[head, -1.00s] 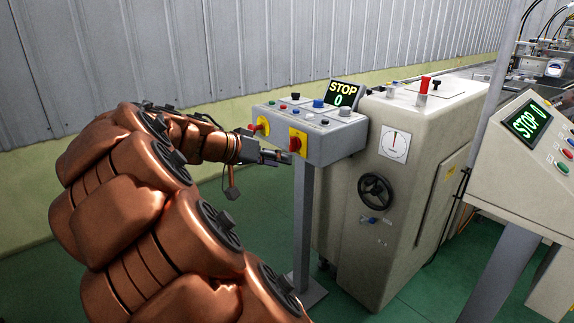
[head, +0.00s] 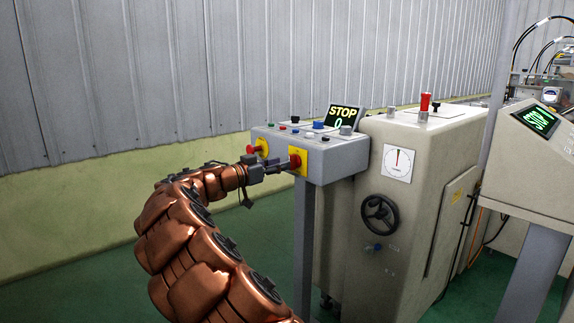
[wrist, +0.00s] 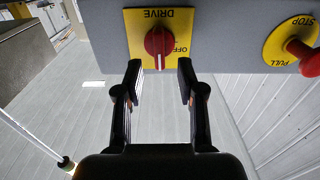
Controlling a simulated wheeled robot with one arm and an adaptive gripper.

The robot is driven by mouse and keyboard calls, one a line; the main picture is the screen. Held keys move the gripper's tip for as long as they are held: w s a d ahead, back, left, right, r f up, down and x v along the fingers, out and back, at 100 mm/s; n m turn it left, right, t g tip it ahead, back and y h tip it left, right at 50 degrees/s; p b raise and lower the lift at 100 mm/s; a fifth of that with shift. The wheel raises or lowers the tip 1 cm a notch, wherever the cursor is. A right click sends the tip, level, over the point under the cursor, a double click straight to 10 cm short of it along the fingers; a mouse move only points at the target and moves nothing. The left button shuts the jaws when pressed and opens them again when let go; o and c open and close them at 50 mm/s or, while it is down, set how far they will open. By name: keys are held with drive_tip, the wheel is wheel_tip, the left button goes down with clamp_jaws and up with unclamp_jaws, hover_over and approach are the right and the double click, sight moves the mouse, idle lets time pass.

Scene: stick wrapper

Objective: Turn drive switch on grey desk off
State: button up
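The drive switch is a red knob (wrist: 159,41) on a yellow plate (wrist: 183,20) marked DRIVE and OFF, upside down in the wrist view. A white line on the knob points down in that view. In the head view the drive switch (head: 295,161) is on the front of the grey desk (head: 340,168). My gripper (wrist: 160,78) is open and empty, its fingertips to either side of the knob's lower end in the wrist view. My gripper (head: 277,168) also shows in the head view, just left of the switch.
A red PULL/STOP button (wrist: 306,60) on a yellow plate sits beside the switch. Small buttons and a STOP 0 display (head: 342,119) are on the desk's top. A beige machine (head: 430,150) stands right of the desk. Green floor lies free at left.

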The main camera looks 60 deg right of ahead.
sight(293, 162)
drive_tip(key=shift+x, duration=1.75)
drive_tip(key=shift+c, duration=0.3)
clamp_jaws()
